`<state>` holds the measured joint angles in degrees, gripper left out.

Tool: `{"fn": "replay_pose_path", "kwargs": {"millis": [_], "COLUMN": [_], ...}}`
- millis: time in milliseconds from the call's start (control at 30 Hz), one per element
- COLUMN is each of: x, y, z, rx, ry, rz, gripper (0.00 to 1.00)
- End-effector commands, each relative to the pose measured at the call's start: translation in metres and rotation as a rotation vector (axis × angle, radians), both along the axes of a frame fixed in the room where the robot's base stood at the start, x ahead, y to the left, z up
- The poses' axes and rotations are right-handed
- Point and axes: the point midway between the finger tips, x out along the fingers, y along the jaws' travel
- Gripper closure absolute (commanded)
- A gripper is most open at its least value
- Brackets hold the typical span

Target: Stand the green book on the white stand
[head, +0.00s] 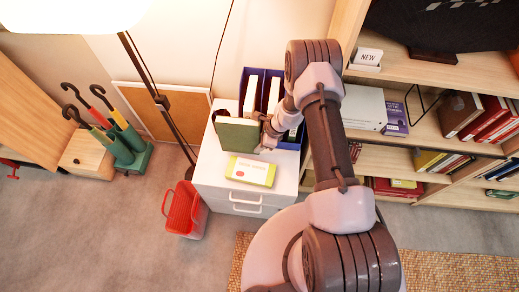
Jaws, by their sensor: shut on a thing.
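The green book (237,134) is upright above or on the top of a white drawer cabinet (207,172), its cover facing the camera. My gripper (264,133) is shut on the green book at its right edge; the fingertips are partly hidden. I cannot tell whether the book's lower edge touches the surface. A yellow and white book or box (251,171) lies flat on the cabinet just in front of it. I cannot make out a white stand separate from the cabinet.
Blue holders (246,77) with white-edged books stand behind the green book, close to my arm. A lamp pole (160,100) rises left of the cabinet. A red basket (185,212) and an umbrella holder (130,155) are on the floor. Bookshelves (415,125) fill the right.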

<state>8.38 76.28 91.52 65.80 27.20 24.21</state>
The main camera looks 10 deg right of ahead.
Motion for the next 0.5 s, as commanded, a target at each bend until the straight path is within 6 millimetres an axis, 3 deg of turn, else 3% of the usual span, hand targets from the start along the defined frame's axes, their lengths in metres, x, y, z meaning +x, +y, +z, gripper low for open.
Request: {"fn": "replay_pose_path", "kwargs": {"millis": [100, 167, 500], "x": [-0.001, -0.001, -0.001], "y": [0.0, 0.0, -0.001], "z": [-0.029, -0.037, -0.038], "rx": [0.0, 0.0, 0.001], "ry": [0.001, 0.001, -0.001], "rz": [0.0, 0.0, 0.001], "gripper": [1.0, 1.0, 1.0]}}
